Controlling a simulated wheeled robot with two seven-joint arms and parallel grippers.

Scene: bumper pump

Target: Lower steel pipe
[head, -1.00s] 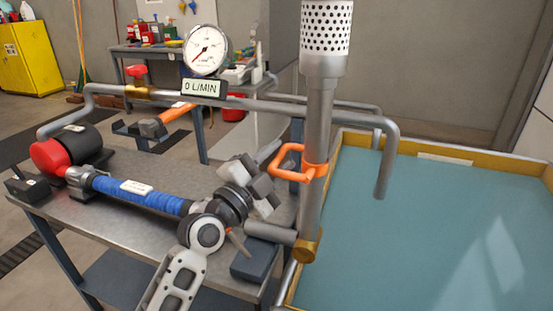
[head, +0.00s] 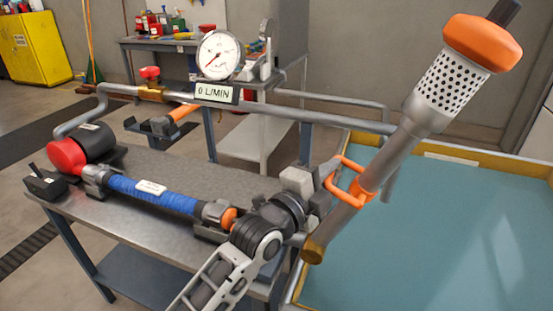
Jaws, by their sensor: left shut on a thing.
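The steel pipe (head: 393,155) slants up to the right, from a brass elbow (head: 313,250) at its low end to a perforated strainer (head: 447,86) with an orange cap (head: 483,42) at its high end. An orange handle (head: 345,190) is fixed to its middle. My left gripper (head: 327,188) is shut on the left side of this handle. The pipe's upper part hangs over the blue tank (head: 430,230), and the elbow is near the tank's left rim. My gripper and wrist partly hide the elbow's side joint. My right gripper is not in view.
A steel bench (head: 190,165) on the left carries a red and black pump (head: 85,150) and a blue hose (head: 150,195). A gauge (head: 220,54) and a flow display (head: 216,93) sit on a grey pipe (head: 290,112) running behind to the tank.

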